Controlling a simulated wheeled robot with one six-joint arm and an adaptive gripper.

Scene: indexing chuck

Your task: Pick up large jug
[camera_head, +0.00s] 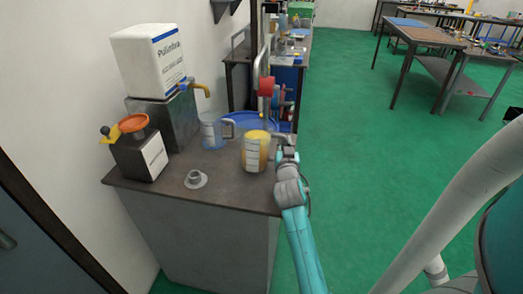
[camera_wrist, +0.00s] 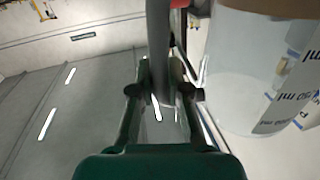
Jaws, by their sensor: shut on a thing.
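The large jug (camera_head: 255,153) stands upright near the front right edge of the bench, with yellow contents and a white scale label. In the wrist view its clear wall (camera_wrist: 245,75) with "ml" marks fills the right side. My gripper (camera_head: 282,157) is at the right side of the jug, on its handle. In the wrist view the fingers of my gripper (camera_wrist: 160,75) close on the grey upright handle (camera_wrist: 158,35). The head view does not show clearly whether the jug's base touches the bench.
A smaller bluish jug (camera_head: 211,132) stands just behind left. A white canister (camera_head: 150,60) sits on a grey box (camera_head: 165,118) with a tap. A black box with an orange dish (camera_head: 134,123) and a small grey fitting (camera_head: 196,179) are on the bench (camera_head: 225,195).

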